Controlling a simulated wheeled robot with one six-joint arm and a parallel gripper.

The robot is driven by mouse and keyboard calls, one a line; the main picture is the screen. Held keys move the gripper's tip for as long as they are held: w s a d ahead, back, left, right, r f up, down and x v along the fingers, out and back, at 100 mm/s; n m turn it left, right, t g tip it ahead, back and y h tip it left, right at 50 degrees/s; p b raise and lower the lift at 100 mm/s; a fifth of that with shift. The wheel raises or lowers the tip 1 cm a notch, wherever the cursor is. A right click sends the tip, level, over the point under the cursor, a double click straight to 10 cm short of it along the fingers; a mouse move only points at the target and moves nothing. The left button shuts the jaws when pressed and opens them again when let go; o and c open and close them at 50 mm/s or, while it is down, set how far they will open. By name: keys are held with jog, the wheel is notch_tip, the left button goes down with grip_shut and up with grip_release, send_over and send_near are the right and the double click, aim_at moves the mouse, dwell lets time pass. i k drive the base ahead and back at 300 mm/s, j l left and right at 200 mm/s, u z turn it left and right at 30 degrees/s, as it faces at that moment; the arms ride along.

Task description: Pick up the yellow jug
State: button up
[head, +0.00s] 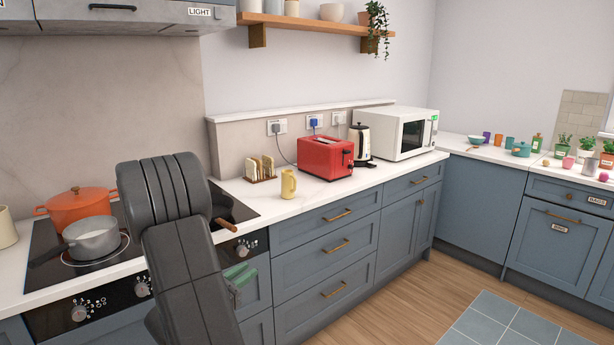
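The yellow jug (289,184) stands upright on the white worktop, close to the front edge, with its handle at the upper right. It is in full view, in front of a toast rack and left of a red toaster. My dark grey arm rises in the lower left of the head view, left of the jug and apart from it in the picture. I cannot make out my gripper's fingers in this view, so whether it is open or shut does not show.
The toast rack (261,169) and red toaster (326,158) stand close to the jug. A kettle (360,140) and microwave (405,134) are further right. On the hob are an orange pot (76,208) and a grey saucepan (92,238). A wooden handle (226,224) sticks out beside my arm.

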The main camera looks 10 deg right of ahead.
aim_at(289, 182)
jog(key=i+l, duration=0.15)
jog(key=i, duration=0.4)
jog(key=i+l+z, duration=0.1)
jog(key=i, duration=0.4)
jog(key=i+l, duration=0.2)
jog(key=i, duration=0.35)
jog(key=i+j, duration=0.1)
jog(key=z, duration=0.05)
